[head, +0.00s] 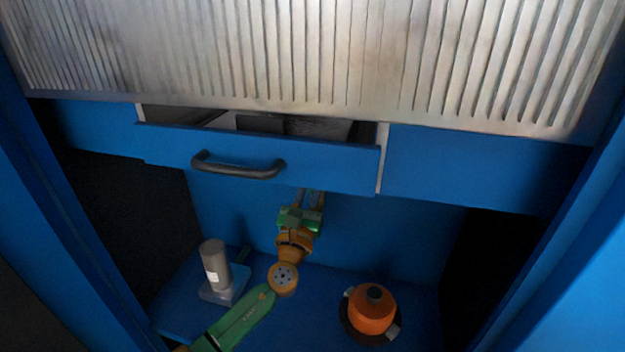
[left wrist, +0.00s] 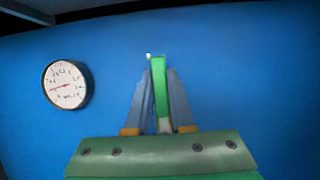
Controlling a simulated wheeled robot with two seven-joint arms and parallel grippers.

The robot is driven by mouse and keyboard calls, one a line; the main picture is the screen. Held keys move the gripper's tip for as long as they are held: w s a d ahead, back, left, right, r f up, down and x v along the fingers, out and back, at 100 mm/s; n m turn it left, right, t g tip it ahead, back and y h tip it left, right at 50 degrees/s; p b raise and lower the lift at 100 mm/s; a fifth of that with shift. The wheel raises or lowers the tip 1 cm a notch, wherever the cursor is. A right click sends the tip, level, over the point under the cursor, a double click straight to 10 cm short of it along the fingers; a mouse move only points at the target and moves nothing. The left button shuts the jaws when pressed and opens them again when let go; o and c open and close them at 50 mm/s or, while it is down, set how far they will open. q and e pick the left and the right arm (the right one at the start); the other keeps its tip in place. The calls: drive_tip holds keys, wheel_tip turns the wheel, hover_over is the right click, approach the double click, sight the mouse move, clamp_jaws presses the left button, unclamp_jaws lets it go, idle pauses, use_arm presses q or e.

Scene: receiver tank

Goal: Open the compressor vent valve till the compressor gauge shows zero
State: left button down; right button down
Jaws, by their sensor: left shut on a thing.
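In the left wrist view, the two grey fingers of my left gripper (left wrist: 160,90) are shut on a narrow green valve handle (left wrist: 159,75) that stands upright between them. A round white gauge (left wrist: 66,85) with a dark rim and red needle is on the blue wall to the left. The needle points left and slightly down; the markings are too small to read. In the head view, my left gripper (head: 309,198) reaches in under the drawer, which hides the handle and gauge. My right gripper is in neither view.
A partly open blue drawer (head: 270,160) with a dark handle (head: 238,166) overhangs my left gripper. A ribbed metal panel (head: 320,60) is above. A grey cylinder (head: 215,264) stands left of my arm; an orange object (head: 371,312) with a dark cap stands right.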

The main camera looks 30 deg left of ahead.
use_arm(q)
drive_tip(key=c, duration=1.1)
unclamp_jaws()
drive_tip(key=shift+r, duration=0.2)
drive_tip(key=o, duration=0.3)
drive_tip(key=shift+w+f, duration=0.1)
drive_tip(key=shift+f, duration=0.05)
drive_tip(key=b+v, duration=0.1)
drive_tip(key=v, duration=0.6)
